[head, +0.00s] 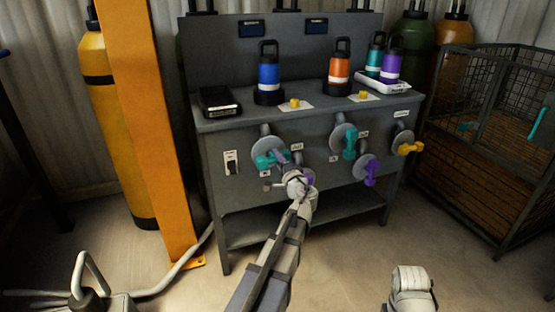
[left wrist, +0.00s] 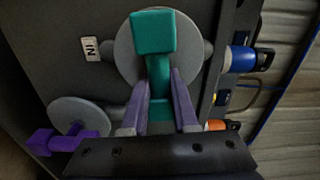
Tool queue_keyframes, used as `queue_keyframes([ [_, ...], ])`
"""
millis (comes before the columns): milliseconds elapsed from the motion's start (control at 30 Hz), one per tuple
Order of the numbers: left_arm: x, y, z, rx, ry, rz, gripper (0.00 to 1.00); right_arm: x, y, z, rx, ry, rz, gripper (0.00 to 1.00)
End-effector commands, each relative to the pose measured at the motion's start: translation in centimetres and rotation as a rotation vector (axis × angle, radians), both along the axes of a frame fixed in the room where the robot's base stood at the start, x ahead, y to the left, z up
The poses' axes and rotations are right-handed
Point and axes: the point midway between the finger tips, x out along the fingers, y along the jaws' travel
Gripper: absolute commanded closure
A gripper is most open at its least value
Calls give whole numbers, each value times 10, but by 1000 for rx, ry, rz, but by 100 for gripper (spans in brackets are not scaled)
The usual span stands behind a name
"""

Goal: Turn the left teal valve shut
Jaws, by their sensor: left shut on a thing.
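The left teal valve (head: 267,160) sits on the front panel of the grey bench, its teal handle lying roughly sideways in front of a round grey disc. In the left wrist view the teal handle (left wrist: 154,35) runs down from a block-shaped end to between my fingers. My left gripper (left wrist: 158,105) is shut on the handle, one finger on each side. In the head view my left gripper (head: 300,182) is just below and right of the valve and hides part of the panel. My right gripper is not shown; only a pale part of my right arm shows at the bottom.
A second teal valve (head: 349,143), a purple valve (head: 370,173) and a yellow valve (head: 410,148) are to the right. An orange post (head: 150,130) stands left, a wire cage (head: 490,150) right.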

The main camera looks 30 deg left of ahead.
Motion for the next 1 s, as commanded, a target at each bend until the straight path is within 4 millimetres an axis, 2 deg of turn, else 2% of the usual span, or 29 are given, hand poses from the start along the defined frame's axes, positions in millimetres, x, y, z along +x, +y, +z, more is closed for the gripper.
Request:
queue_keyframes([
  [300,0,0,-2,58,69,0,100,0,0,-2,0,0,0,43],
  [800,0,-1,-2,67,80,-1,100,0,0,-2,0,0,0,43],
  [833,0,-1,-2,67,80,-1,70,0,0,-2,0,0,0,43],
  [1000,0,0,-2,67,80,-1,51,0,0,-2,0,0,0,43],
])
